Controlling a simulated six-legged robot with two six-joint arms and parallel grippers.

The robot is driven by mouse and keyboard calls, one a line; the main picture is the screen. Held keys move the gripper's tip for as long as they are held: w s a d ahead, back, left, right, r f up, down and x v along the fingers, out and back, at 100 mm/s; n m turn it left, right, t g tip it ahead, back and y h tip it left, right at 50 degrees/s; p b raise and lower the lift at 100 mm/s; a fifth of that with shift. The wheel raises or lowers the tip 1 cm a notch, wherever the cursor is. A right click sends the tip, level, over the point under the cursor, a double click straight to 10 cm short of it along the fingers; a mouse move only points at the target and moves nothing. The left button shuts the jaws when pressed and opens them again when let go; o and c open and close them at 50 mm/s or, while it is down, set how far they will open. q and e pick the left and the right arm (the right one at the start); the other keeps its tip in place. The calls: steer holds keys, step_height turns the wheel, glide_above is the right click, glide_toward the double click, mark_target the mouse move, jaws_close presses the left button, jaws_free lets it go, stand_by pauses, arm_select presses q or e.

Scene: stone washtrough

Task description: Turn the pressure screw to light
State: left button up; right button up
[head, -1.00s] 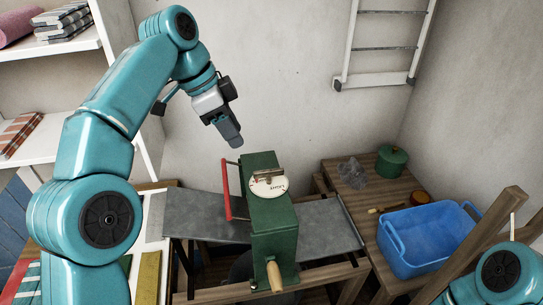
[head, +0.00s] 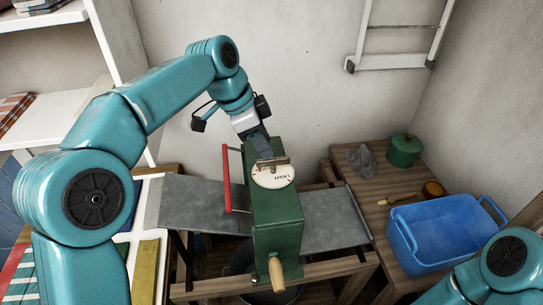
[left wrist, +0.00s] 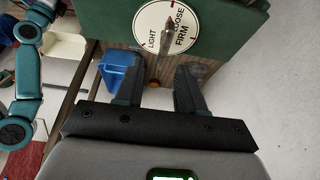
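The green press housing (head: 277,225) stands on the wooden stand. On its top is a white round dial (head: 272,176) with red marks; the left wrist view shows its words LIGHT, LOOSE and FIRM. The pressure screw's bar (head: 273,161) stands over the dial. My left gripper (head: 264,148) is just above and behind the bar in the head view. Its fingers (left wrist: 158,75) are apart with nothing between them. My right gripper is out of view.
A red bar (head: 229,180) runs along the housing's left side. A wooden crank handle (head: 277,273) sticks out in front. Grey boards (head: 335,218) extend both sides. A blue tub (head: 445,232) and green pot (head: 404,150) stand right. A white shelf (head: 60,110) is left.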

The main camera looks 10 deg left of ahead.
mark_target(273, 159)
arm_select(q)
steer(key=x, duration=0.5)
steer(key=shift+w+a+f, duration=0.1)
steer(key=shift+w+a, duration=0.3)
steer(key=shift+s+d, duration=0.4)
steer(key=shift+w+a, duration=0.15)
steer(key=shift+c, duration=0.6)
steer(key=shift+w+a+f, duration=0.1)
steer(key=shift+w, duration=0.1)
steer(key=c, duration=0.6)
steer(key=shift+s, duration=0.1)
